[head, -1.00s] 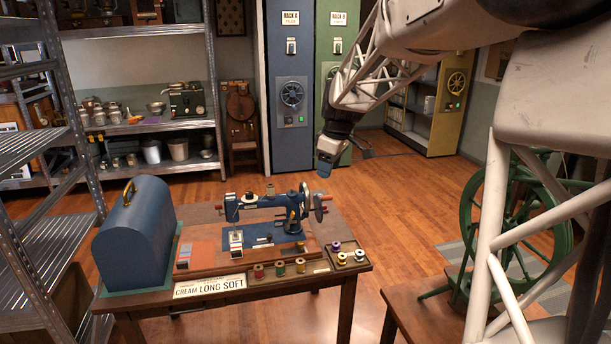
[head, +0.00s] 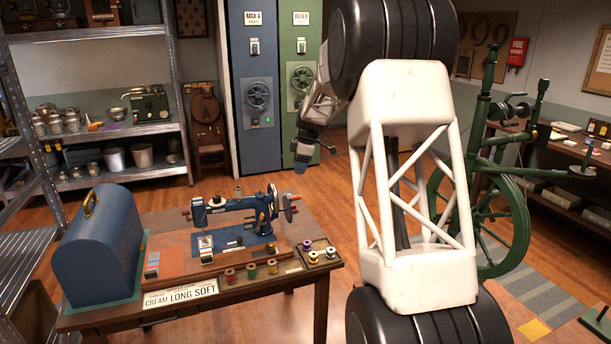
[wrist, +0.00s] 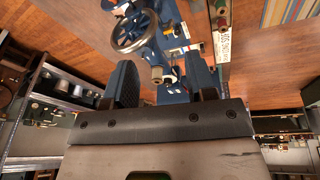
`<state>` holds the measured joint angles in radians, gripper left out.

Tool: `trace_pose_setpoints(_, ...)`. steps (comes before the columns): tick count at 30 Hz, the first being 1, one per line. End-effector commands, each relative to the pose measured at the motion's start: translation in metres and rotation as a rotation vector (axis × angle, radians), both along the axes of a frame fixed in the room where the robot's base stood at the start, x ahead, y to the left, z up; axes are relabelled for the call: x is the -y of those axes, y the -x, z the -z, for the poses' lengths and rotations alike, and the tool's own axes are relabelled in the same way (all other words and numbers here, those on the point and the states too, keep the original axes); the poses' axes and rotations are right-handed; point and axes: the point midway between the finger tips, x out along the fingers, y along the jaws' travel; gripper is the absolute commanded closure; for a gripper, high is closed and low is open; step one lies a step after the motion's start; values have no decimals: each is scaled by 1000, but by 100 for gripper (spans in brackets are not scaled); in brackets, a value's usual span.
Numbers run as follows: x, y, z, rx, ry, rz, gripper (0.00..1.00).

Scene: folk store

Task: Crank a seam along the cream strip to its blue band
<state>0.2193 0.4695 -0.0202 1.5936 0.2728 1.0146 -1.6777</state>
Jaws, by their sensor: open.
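The blue sewing machine (head: 235,213) stands on the wooden table (head: 240,292) in the head view. A card reading "CREAM LONG SOFT" (head: 181,294) is at the table's front. My gripper (wrist: 160,85) is open and empty; in the head view it (head: 301,166) hangs above and right of the machine.
A blue domed case (head: 103,245) stands at the table's left end. Thread spools (head: 252,269) line the front edge, with more in a small tray (head: 335,263) at right. A green spinning wheel (head: 500,215) stands behind my arm. Open floor lies behind the table.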

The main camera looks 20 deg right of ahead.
Motion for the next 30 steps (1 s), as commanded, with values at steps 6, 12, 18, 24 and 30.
trace_pose_setpoints(6, 23, -41, 35, 18, -3, -98, 49)
trace_pose_setpoints(12, 42, -73, 66, 39, -6, -185, 49)
trace_pose_setpoints(18, 55, -93, 85, 56, -7, -242, 49)
trace_pose_setpoints(24, 58, -98, 92, 60, -8, -260, 49)
trace_pose_setpoints(30, 58, -98, 92, 60, -8, -260, 49)
